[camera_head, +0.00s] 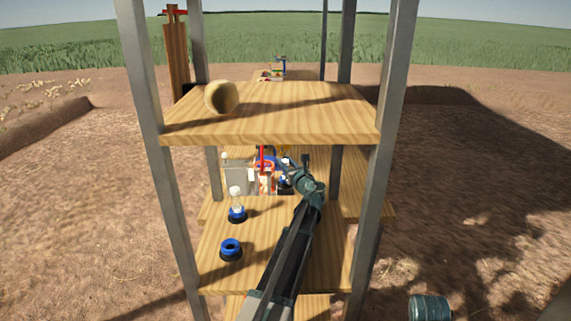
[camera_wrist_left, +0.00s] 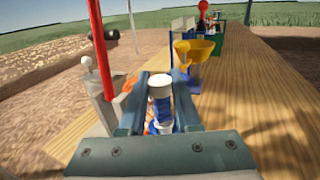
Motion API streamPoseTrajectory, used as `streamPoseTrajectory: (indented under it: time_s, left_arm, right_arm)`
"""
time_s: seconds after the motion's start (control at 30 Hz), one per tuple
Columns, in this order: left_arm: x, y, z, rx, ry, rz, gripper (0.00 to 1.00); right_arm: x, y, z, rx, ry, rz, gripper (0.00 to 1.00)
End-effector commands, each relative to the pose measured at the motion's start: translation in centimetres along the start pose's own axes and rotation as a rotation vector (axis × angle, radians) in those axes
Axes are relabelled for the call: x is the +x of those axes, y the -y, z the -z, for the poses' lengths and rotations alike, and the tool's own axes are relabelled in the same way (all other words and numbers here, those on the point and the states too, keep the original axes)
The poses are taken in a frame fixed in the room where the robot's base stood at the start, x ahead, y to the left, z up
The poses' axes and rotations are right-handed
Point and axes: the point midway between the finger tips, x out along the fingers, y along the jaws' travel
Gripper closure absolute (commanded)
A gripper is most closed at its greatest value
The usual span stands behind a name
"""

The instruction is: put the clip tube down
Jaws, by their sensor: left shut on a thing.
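In the left wrist view the clip tube (camera_wrist_left: 160,82), with a white top and blue lower parts, stands between the two fingers of my left gripper (camera_wrist_left: 158,105). The gripper is shut on it. The tube's lower end is partly hidden by the gripper, and I cannot tell whether it touches a surface. In the head view my left gripper (camera_head: 292,172) reaches over the lower shelf toward a cluttered area behind; the tube cannot be made out clearly there. My right gripper is not in view.
The lower shelf (camera_head: 215,275) carries a blue ring on a dark base (camera_head: 230,249) and a clear bulb-topped piece on a blue base (camera_head: 236,205). A round tan object (camera_head: 221,97) sits on the upper shelf (camera_head: 300,122). A red post (camera_wrist_left: 97,45) and yellow funnel (camera_wrist_left: 195,50) stand near the gripper.

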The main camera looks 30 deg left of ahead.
Motion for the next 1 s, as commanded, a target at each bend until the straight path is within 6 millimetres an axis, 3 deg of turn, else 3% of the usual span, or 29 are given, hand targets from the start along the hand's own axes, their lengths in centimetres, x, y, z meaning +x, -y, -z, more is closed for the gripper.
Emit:
streamPoseTrajectory:
  time_s: [0.03, 0.07, 0.23, 0.67, 1.0]
  left_arm:
    - [0.0, 0.0, 0.3, 0.000, 0.000, 0.000, 1.00]
    - [0.0, 0.0, 0.3, 0.000, 0.000, 0.000, 0.67]
    - [0.0, 0.0, 0.2, 0.000, 0.000, 0.000, 0.39]
    - [-0.2, 0.0, -0.9, 0.000, 0.000, 0.000, 0.39]
    - [-7.6, -0.2, -0.5, 0.000, 0.000, 0.002, 0.39]
  right_arm:
    - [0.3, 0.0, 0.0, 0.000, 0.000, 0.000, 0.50]
    - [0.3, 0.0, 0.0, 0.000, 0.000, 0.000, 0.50]
    - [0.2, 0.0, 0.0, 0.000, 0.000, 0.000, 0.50]
    - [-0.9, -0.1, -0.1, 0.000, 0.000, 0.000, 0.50]
    - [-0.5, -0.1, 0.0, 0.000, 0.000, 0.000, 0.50]
